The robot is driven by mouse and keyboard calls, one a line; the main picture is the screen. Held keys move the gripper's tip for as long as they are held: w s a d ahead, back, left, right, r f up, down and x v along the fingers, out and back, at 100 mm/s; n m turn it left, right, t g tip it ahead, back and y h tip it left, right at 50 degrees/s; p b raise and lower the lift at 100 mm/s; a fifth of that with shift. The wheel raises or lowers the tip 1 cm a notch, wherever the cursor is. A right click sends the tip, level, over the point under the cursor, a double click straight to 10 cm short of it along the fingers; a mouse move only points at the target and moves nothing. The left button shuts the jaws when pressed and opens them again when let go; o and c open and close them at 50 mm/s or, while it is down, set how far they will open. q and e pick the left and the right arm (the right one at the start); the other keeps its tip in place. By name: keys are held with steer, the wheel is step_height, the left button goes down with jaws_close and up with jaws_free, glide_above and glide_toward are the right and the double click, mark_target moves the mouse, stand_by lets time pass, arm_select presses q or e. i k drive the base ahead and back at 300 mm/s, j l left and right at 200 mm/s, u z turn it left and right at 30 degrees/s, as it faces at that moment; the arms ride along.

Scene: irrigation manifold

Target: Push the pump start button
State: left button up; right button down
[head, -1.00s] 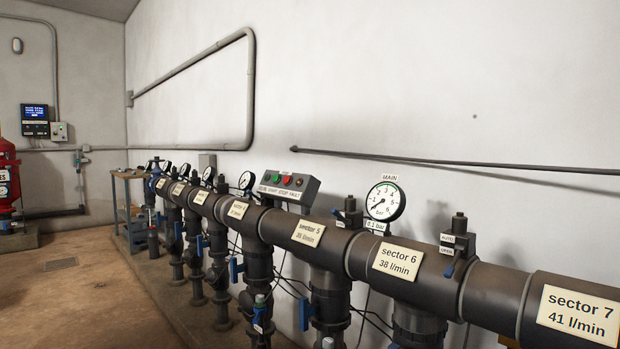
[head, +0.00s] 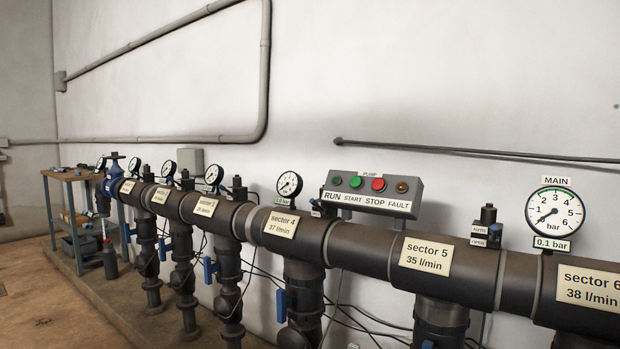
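The green start button (head: 355,182) sits above START. The red stop button (head: 379,184) is to its right. A dark green run lamp (head: 337,180) is at the left end, and a dull brownish fault lamp (head: 402,187) at the right end. Neither gripper shows in the view.
The thick dark manifold pipe (head: 371,249) runs across in front of the box, with valves and gauges on it. The main gauge (head: 555,213) reads 0.1 bar. A workbench (head: 57,175) stands at the far left. Open floor (head: 45,300) lies at the lower left.

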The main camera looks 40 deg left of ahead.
mark_target(355, 181)
steer(key=k+j, duration=0.1)
steer(key=j, duration=0.8)
steer(key=k+j, duration=0.1)
steer(key=j, duration=0.75)
